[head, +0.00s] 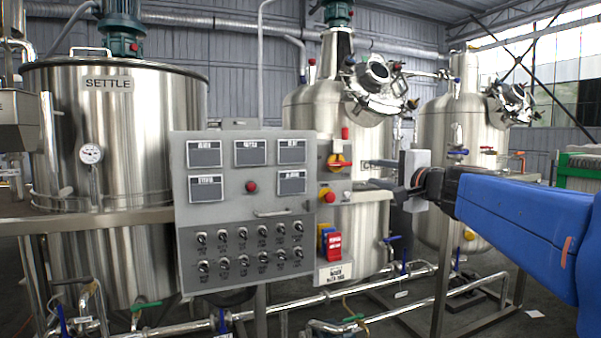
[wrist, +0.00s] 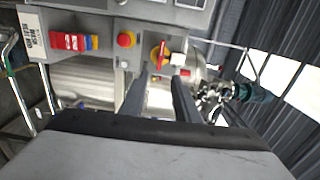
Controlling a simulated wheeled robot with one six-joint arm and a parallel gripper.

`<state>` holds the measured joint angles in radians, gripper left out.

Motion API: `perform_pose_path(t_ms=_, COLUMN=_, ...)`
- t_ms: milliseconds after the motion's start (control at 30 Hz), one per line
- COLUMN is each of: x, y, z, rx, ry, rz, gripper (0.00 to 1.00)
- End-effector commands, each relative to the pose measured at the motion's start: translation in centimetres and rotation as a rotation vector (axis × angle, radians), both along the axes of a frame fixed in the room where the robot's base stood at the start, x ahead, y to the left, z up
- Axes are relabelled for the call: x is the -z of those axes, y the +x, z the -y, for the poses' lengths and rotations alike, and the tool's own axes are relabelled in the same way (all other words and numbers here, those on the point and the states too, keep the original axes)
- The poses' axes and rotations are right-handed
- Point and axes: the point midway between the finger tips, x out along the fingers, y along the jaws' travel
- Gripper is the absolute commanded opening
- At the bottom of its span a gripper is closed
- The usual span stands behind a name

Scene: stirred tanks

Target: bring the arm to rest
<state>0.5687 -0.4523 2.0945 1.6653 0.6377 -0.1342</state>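My gripper (head: 364,174) is at the end of my blue arm, which reaches in from the right in the head view. Its two fingers point left at the side box of the control panel (head: 187,262). In the wrist view the fingers of my gripper (wrist: 160,82) are apart with nothing between them. Beyond them is a red and yellow rotary switch (wrist: 160,56). The same rotary switch (head: 338,162) shows just left of the fingertips in the head view. The fingers look apart from it, though the exact distance is hard to tell.
Below the switch is a red button on yellow (head: 327,196), then red tags (head: 333,243). A steel tank marked SETTLE (head: 120,130) stands left. A middle tank (head: 315,110) and a right tank (head: 450,125) stand behind. Pipes (head: 420,305) run low along the front.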

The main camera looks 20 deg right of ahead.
Motion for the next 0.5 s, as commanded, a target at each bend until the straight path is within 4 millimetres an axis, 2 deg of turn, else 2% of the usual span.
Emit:
perform_pose_path(t_ms=333, x=0.1, y=0.0, z=-0.2, rx=-0.004, ry=-0.003, rz=-0.003, gripper=0.29)
perform_pose_path(t_ms=433, x=1.1, y=-0.3, z=-1.5, rx=-0.032, ry=-0.034, rz=-0.026, gripper=0.29)
perform_pose_path(t_ms=500, x=2.7, y=-0.7, z=-3.3, rx=-0.071, ry=-0.080, rz=-0.064, gripper=0.29)
